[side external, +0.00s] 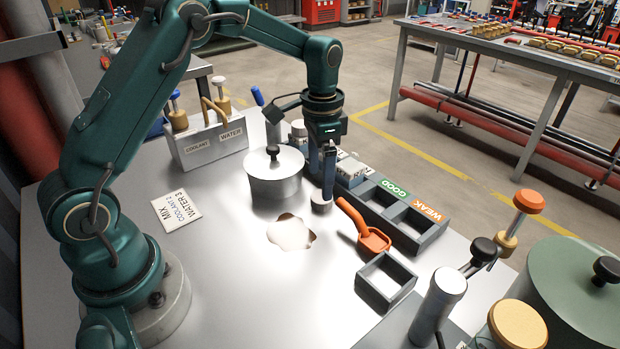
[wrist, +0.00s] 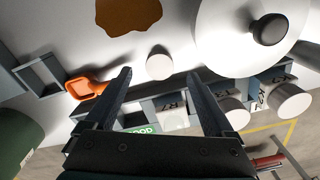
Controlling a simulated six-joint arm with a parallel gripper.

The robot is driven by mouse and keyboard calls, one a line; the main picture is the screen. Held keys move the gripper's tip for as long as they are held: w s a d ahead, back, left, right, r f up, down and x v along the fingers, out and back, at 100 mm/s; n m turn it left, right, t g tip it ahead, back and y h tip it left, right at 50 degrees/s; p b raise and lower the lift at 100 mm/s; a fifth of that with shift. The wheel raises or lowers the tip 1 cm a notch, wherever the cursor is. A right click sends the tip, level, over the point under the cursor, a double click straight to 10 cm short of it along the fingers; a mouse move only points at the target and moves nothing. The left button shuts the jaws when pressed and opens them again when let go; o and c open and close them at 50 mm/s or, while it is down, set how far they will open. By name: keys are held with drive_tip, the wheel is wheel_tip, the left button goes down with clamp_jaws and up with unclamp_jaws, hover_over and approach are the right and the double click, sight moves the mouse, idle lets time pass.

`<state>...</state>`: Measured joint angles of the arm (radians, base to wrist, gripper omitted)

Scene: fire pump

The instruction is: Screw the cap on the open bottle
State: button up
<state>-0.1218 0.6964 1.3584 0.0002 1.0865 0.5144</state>
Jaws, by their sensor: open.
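A small round grey-white cap (side external: 321,206) is low by my fingertips, near the tabletop in the side view. In the wrist view the cap (wrist: 159,65) shows just past the gap between my fingertips. My gripper (side external: 328,192) points down with its jaws open; both fingers of it (wrist: 159,80) show in the wrist view, with nothing clamped. A bottle labelled R7 (wrist: 173,118) stands in the row behind the fingers, with no grey cap visible on it. Two neighbouring bottles carry round light caps (wrist: 236,112), (wrist: 291,101). My gripper partly hides the row in the side view.
A lidded pot (side external: 272,178) stands left of my gripper. A brown puddle (wrist: 128,15) and an orange scoop (side external: 373,240) lie nearby. A GOOD/WEAK tray (side external: 432,238) and small grey box (side external: 386,300) are right. A coolant/water caddy (side external: 205,148) stands back left.

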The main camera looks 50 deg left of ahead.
sight(320, 197)
drive_tip(key=shift+f, duration=2.4)
